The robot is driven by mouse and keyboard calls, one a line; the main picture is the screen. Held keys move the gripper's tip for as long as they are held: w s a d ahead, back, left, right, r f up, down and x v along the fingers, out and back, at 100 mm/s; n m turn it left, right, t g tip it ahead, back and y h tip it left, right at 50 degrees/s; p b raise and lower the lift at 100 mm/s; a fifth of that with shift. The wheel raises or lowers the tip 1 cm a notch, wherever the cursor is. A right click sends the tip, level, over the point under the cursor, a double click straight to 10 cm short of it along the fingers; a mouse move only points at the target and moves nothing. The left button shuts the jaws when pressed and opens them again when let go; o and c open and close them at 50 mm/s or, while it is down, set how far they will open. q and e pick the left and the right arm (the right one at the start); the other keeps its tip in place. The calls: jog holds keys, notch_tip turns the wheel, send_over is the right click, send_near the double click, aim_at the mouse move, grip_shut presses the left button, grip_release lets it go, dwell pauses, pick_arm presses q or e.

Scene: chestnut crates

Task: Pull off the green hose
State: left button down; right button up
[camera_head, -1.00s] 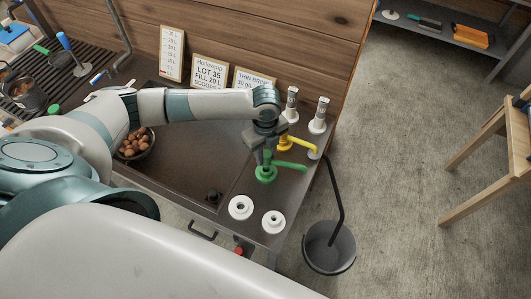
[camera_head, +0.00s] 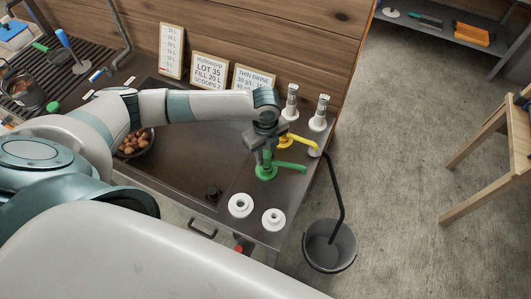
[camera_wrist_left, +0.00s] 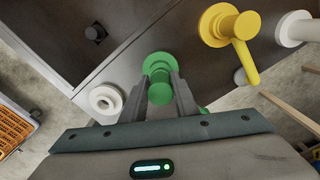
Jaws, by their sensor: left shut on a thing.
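The green hose (camera_head: 290,166) is a green fitting with a round base and a side spout, on the right part of the dark counter. My left gripper (camera_head: 265,158) comes down over it from above and is shut on its upright part. In the left wrist view the green hose (camera_wrist_left: 158,66) stands between the two fingers of my left gripper (camera_wrist_left: 160,92), with its round base still at the counter. The gripper body hides part of it. My right gripper does not show.
A yellow fitting (camera_head: 299,141) stands just behind the green one. Two white round sockets (camera_head: 241,206) sit in front. White-based fittings (camera_head: 319,115) stand at the back right. A bucket (camera_head: 329,247) stands off the counter's right edge. A bowl of chestnuts (camera_head: 136,145) is to the left.

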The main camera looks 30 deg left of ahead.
pick_arm(q)
jog(key=shift+f+b, duration=0.4)
jog(key=shift+f, duration=0.65)
jog(key=c, duration=1.3)
grip_release()
jog(key=shift+r, duration=0.15)
jog(key=shift+r+b, duration=0.3)
jog(key=shift+r, duration=0.35)
notch_tip(320, 180, up, 16)
jog(key=b, duration=0.4)
jog(key=shift+s+f, duration=0.15)
